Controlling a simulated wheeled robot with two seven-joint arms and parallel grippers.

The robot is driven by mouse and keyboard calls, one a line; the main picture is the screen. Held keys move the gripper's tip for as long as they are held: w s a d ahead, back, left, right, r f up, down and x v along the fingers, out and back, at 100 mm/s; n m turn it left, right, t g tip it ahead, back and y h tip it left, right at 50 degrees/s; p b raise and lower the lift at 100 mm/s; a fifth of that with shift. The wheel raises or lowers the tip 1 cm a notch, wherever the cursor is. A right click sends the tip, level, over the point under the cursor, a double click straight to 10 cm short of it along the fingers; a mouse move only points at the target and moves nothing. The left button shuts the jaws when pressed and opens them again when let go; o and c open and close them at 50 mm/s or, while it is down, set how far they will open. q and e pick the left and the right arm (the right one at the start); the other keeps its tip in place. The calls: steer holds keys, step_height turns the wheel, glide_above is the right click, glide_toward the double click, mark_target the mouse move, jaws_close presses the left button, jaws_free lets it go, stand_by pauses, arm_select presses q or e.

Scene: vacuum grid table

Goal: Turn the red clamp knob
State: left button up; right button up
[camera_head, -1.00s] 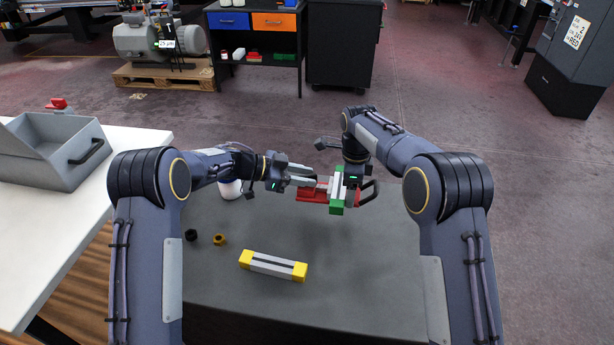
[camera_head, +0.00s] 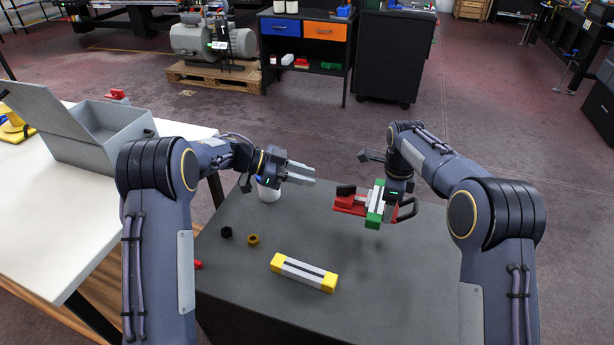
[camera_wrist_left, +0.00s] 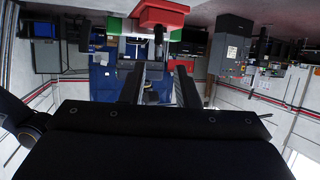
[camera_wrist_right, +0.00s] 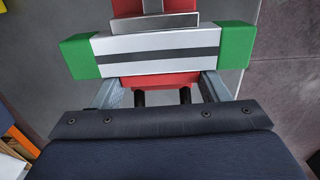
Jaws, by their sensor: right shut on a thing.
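The clamp (camera_head: 348,205) has a red body, a dark part on its left end and a black loop handle (camera_head: 408,209) on its right. A silver bar with green ends (camera_head: 374,218) lies across it. My right gripper (camera_head: 390,197) is shut on the clamp's red body, which shows between its fingers in the right wrist view (camera_wrist_right: 160,82). My left gripper (camera_head: 314,177) is open and empty, left of the clamp and apart from it. I cannot make out the knob clearly.
A silver bar with yellow ends (camera_head: 304,272) lies on the dark table (camera_head: 330,318). A black nut (camera_head: 226,232), a brass nut (camera_head: 253,240) and a white container (camera_head: 268,192) are left. A grey open box (camera_head: 105,137) stands on the white table. The dark table's right front is clear.

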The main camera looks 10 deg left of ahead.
arm_select(q)
steer(key=shift+s+d, duration=0.15)
steer(key=shift+d, duration=0.05)
steer(key=shift+c, duration=1.3)
steer(key=s+d+m+h, duration=0.1)
steer(key=d, duration=0.1)
steer(key=s+d+m+t+h, duration=0.1)
steer(key=d, duration=0.1)
steer(key=s+d+m+h, duration=0.1)
steer(key=d, duration=0.1)
steer(key=shift+s+r, duration=0.25)
steer(key=shift+r, duration=0.1)
jaws_close()
steer(key=s+f+m+t+y, duration=0.45)
steer(key=s+t+y, duration=0.35)
steer(key=s+t, duration=0.35)
glide_toward(346, 190)
steer(key=w+d, duration=0.1)
steer(key=d, duration=0.3)
steer(key=shift+t, duration=0.35)
steer(key=shift+w+a+f, duration=0.1)
steer(key=shift+w+a, duration=0.1)
steer(key=shift+w, duration=0.5)
steer(key=shift+w+a+f, duration=0.1)
steer(key=shift+w+a, duration=0.1)
steer(key=shift+w, duration=0.45)
steer(key=shift+w+a+f, duration=0.1)
steer(key=shift+w+a, duration=0.1)
steer(key=shift+w, duration=0.5)
